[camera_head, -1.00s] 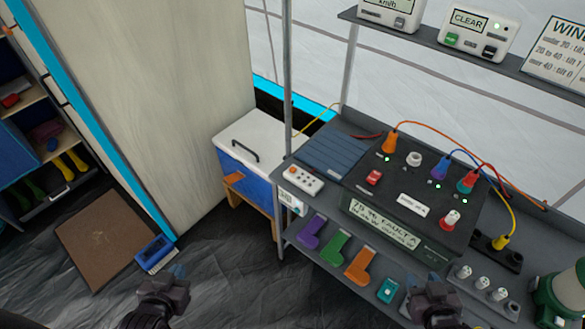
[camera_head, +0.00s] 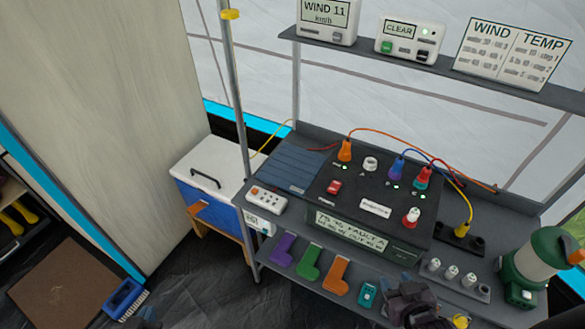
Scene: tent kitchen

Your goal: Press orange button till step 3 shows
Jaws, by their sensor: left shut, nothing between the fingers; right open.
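A dark power console (camera_head: 375,190) stands on the grey bench. Its front display (camera_head: 350,228) reads roughly "75 % FAULT A" with a second line too small to read surely; no step number is legible. A red switch (camera_head: 334,187) and an orange plug (camera_head: 345,150) are on the console. My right gripper (camera_head: 412,291) is open before the lower shelf, apart from the console.
Purple (camera_head: 283,249), green (camera_head: 309,262) and orange (camera_head: 336,277) boot-shaped pieces lie on the lower shelf. A blue cooler (camera_head: 208,205) stands left of the bench, beyond a metal post (camera_head: 236,90). A green lantern (camera_head: 530,265) stands at right.

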